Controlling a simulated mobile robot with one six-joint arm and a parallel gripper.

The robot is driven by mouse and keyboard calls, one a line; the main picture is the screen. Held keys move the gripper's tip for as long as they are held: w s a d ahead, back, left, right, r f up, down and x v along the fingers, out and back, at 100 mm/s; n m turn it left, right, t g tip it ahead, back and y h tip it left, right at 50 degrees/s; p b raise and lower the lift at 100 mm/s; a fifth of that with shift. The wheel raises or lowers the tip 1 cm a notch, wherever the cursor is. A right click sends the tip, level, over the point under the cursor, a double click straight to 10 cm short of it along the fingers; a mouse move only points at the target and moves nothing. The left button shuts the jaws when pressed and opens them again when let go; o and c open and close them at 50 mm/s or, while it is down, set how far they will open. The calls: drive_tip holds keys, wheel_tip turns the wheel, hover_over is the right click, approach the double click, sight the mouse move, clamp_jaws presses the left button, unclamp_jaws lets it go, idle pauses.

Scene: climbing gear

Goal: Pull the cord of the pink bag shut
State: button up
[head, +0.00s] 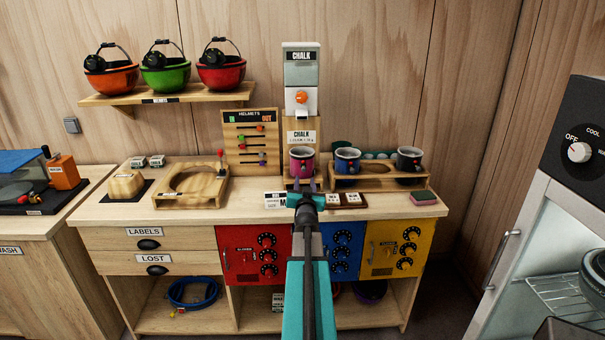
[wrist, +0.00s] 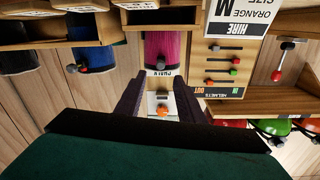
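The pink bag (head: 301,163) stands upright below the chalk dispenser, with a dark rim and an open-looking top. It also shows in the upside-down wrist view (wrist: 166,48). My gripper (head: 305,187) is in front of and slightly below the bag in the head view. In the wrist view its two dark fingers (wrist: 160,90) are spread apart with nothing held between them. I cannot tell whether a finger touches the bag.
A blue bag (head: 347,159) and a black bag (head: 409,159) stand in the wooden rack (head: 380,183) to the right. The chalk dispenser (head: 300,75) is above the pink bag. A helmet board (head: 250,142) stands to the left. A ring-shaped wooden holder (head: 168,200) lies farther left.

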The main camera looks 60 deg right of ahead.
sight(304, 170)
drive_tip(key=shift+p+x, duration=1.4)
drive_tip(key=shift+x, duration=2.9)
clamp_jaws()
